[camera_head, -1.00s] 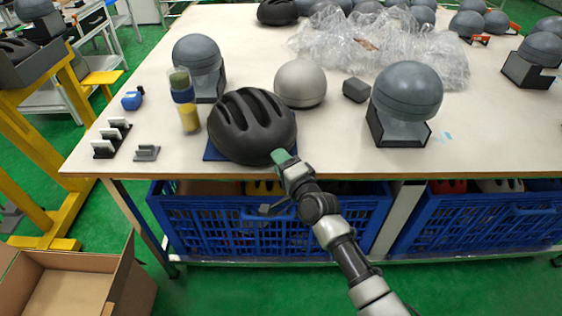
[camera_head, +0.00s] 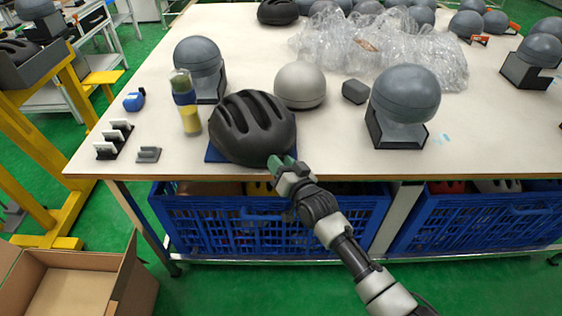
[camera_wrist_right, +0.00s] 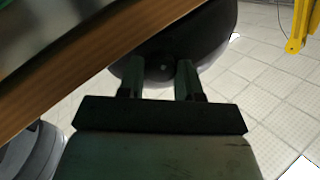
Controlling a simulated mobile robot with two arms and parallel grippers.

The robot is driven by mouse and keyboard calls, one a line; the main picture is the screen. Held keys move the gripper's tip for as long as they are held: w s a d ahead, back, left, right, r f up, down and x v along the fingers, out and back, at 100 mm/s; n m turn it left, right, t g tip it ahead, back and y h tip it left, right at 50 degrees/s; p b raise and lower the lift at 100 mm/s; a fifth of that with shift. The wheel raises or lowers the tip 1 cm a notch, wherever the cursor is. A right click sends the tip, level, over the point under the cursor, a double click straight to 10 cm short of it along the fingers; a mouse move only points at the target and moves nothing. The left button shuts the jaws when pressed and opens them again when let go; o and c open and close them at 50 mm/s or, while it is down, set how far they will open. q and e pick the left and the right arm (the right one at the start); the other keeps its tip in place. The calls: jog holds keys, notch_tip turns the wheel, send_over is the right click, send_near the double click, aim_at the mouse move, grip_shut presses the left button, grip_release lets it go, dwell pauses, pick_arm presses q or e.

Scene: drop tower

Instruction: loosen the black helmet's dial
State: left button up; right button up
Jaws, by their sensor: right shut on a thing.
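The black helmet (camera_head: 252,128) sits dome up on a dark blue mat (camera_head: 213,154) near the table's front edge. My right gripper (camera_head: 280,163) is at the helmet's front right lower rim, its green fingers against it. In the right wrist view, the two fingers (camera_wrist_right: 158,78) straddle the lower rim of the dark helmet (camera_wrist_right: 190,45). They are shut on the dial, which is mostly hidden between them; only a small spot shows there. My left gripper is not in view.
A bare grey headform (camera_head: 399,95) and a pale dome (camera_head: 300,84) stand to the right. Blue crates (camera_head: 235,222) sit below the table edge. Clear plastic wrap (camera_head: 385,48) lies behind.

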jog(key=shift+n+p, duration=0.55)
jog(key=shift+n, duration=2.75)
jog(key=o, duration=0.9)
jog(key=shift+o, duration=0.2)
jog(key=v, duration=1)
jog(key=shift+s+d+p, duration=0.25)
jog(key=shift+s+p, duration=0.05)
